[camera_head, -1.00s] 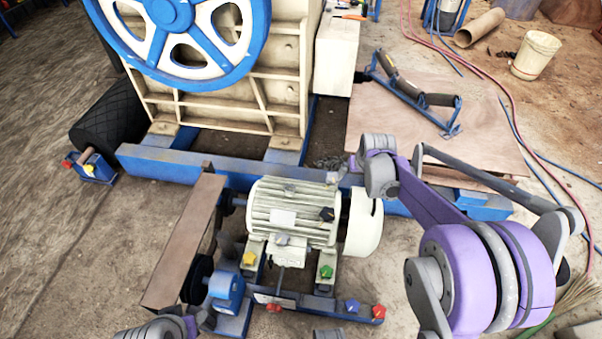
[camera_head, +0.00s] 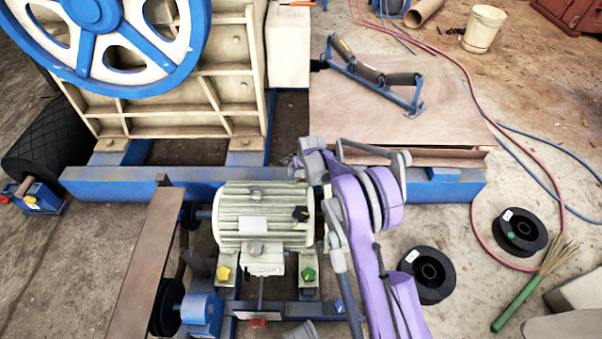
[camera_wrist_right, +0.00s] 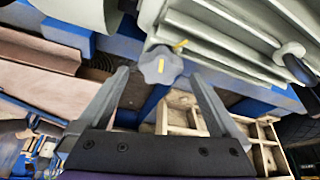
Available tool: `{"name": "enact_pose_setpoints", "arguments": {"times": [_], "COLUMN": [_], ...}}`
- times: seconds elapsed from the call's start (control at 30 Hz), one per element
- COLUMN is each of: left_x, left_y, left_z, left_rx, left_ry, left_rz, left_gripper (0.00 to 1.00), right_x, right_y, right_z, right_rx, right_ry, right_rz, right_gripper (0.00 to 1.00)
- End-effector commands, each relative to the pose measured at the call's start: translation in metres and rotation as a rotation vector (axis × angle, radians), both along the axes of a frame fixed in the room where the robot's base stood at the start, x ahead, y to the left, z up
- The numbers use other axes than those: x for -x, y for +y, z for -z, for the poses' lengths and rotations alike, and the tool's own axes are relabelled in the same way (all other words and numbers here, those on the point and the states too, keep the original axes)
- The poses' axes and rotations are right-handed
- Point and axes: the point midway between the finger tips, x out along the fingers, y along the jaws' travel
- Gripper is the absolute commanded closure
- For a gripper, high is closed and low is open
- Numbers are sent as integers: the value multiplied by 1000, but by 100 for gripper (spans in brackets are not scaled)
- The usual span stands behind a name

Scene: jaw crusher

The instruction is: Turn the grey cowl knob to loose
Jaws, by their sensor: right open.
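The grey cowl knob (camera_wrist_right: 160,65), lobed with a yellow mark, shows in the right wrist view beside the motor's ribbed body. My right gripper (camera_wrist_right: 160,74) is open there, with one finger on either side of the knob in the picture and the knob near its tips. I cannot tell whether either finger touches it. In the head view my right arm reaches to the right end of the motor (camera_head: 263,228). My right gripper (camera_head: 311,168) is small there, and the knob and most of the cowl are hidden behind the arm.
A black knob (camera_head: 300,214), a yellow knob (camera_head: 223,273) and a green knob (camera_head: 309,274) are on or near the motor. The blue frame rail (camera_head: 110,186) runs behind it. Two black spools (camera_head: 428,272) (camera_head: 521,230) lie at right. Plywood (camera_head: 450,120) lies behind the rail.

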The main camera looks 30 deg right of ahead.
Motion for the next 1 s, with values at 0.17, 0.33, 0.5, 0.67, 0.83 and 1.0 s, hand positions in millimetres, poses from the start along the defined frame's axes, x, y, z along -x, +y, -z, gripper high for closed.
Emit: {"name": "enact_pose_setpoints", "arguments": {"times": [0.17,0.33,0.5,0.67,0.83,1.0], "left_x": [-1,-1,-1,-1,-1,-1], "left_y": [0,0,0,0,0,0], "left_z": [4,4,4,4,4,4], "left_rx": [0,0,0,0,0,0], "left_ry": [1,1,1,1,1,1], "left_rz": [0,0,0,0,0,0], "left_gripper": [50,50,50,50,50,50], "right_x": [-5,-6,-6,-6,-6,-6], "right_y": [-1,-2,-1,-1,-1,-1], "right_z": [14,16,15,15,15,15], "right_rx": [0,0,0,0,0,0], "right_ry": [0,0,0,0,0,0], "right_rz": [0,0,0,0,0,0], "right_gripper": [1,1,6,35,66,87]}}
